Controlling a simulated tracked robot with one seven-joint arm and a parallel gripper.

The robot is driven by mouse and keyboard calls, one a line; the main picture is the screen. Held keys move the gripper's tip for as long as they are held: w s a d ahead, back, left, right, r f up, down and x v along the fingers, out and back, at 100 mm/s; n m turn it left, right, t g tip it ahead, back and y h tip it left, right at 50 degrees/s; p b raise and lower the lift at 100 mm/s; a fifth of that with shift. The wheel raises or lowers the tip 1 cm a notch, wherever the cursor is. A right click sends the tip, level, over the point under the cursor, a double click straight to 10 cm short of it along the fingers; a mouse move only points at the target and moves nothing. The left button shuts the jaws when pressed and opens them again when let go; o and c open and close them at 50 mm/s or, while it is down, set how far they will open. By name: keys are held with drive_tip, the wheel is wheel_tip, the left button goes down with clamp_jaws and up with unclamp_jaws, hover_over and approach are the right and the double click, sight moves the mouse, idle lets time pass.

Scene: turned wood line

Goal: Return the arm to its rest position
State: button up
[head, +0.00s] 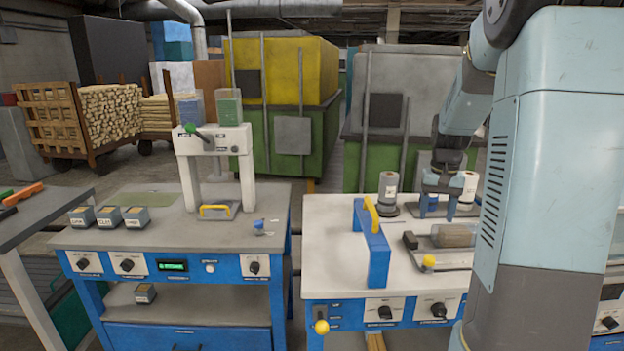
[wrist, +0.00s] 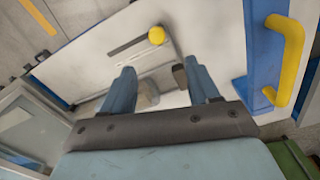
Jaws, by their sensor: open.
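My arm comes down the right side of the head view, bent at its joints. My gripper (head: 440,205) hangs over the right-hand white-topped bench (head: 330,235), near its back, in front of a white cylinder (head: 467,188). In the wrist view, my gripper (wrist: 161,85) has its two blue fingers spread apart. A small greyish piece (wrist: 148,94) shows beyond and between the fingers; I cannot tell exactly what it is. Nothing appears held.
A blue block with a yellow handle (head: 371,240) stands on the bench left of my gripper. A fixture holding a brown cylinder (head: 454,235) lies in front. Another grey-white cylinder (head: 388,190) stands behind. The left bench (head: 150,240) carries a press frame (head: 215,145).

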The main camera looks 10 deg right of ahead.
drive_tip(key=s+a+r+n+t, duration=0.2)
drive_tip(key=s+a+r+t, duration=0.1)
drive_tip(key=s+a+r, duration=0.8)
drive_tip(key=s+a+n+t, duration=0.2)
drive_tip(key=s+a, duration=0.6)
drive_tip(key=s, duration=0.4)
drive_tip(key=shift+r+t, duration=0.2)
drive_tip(key=shift+t, duration=0.1)
drive_tip(key=shift+c, duration=0.3)
